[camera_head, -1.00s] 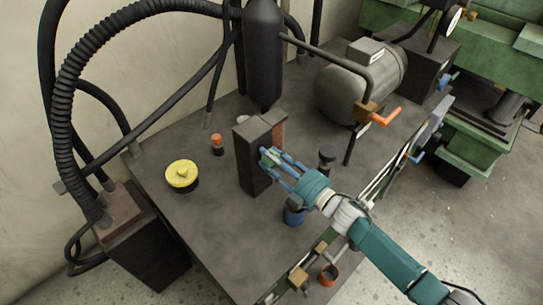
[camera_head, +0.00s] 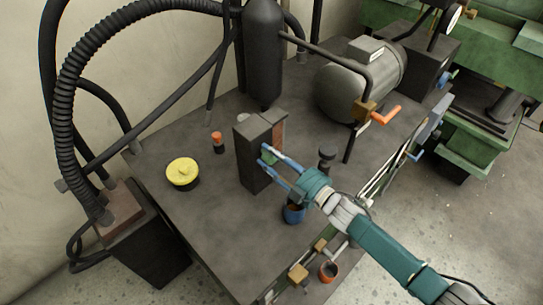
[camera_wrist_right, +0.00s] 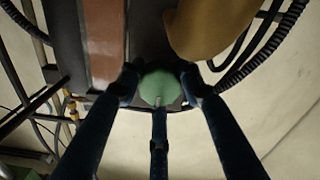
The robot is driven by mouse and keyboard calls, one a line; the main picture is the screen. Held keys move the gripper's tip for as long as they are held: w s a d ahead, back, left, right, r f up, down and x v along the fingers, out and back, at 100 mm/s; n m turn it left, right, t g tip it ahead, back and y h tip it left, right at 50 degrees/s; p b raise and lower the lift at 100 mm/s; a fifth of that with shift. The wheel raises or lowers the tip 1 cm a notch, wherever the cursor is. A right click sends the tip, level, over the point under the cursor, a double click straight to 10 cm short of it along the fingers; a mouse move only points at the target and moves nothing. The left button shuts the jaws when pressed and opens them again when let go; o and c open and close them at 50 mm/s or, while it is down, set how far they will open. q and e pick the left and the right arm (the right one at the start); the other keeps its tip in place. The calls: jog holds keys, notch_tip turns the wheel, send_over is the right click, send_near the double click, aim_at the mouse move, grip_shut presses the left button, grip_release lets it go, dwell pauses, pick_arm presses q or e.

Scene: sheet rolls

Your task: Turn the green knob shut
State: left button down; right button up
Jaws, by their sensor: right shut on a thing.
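The green knob (camera_head: 270,158) is on the front face of a dark upright block (camera_head: 250,155) that stands on the grey bench top. In the right wrist view the knob (camera_wrist_right: 160,86) is a round green disc at the centre. My right gripper (camera_head: 266,155) reaches in from the lower right with blue fingers around the knob. In the right wrist view two fingers close on the knob's left and right sides, and a third dark finger lies below it. The knob's turned angle cannot be read. My left gripper is not in view.
A yellow-topped knob (camera_head: 182,173) and a small orange-capped part (camera_head: 217,142) are left of the block. A blue cup-like part (camera_head: 293,213) is under my right gripper. A grey motor (camera_head: 360,80) and an orange-handled valve (camera_head: 385,116) are at the right.

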jog(key=shift+s+f, duration=0.15)
jog(key=o, duration=1)
jog(key=shift+o, duration=0.9)
jog(key=shift+s+d, duration=0.15)
jog(key=shift+d, duration=0.05)
jog(key=v, duration=1.1)
jog(key=shift+s, duration=0.2)
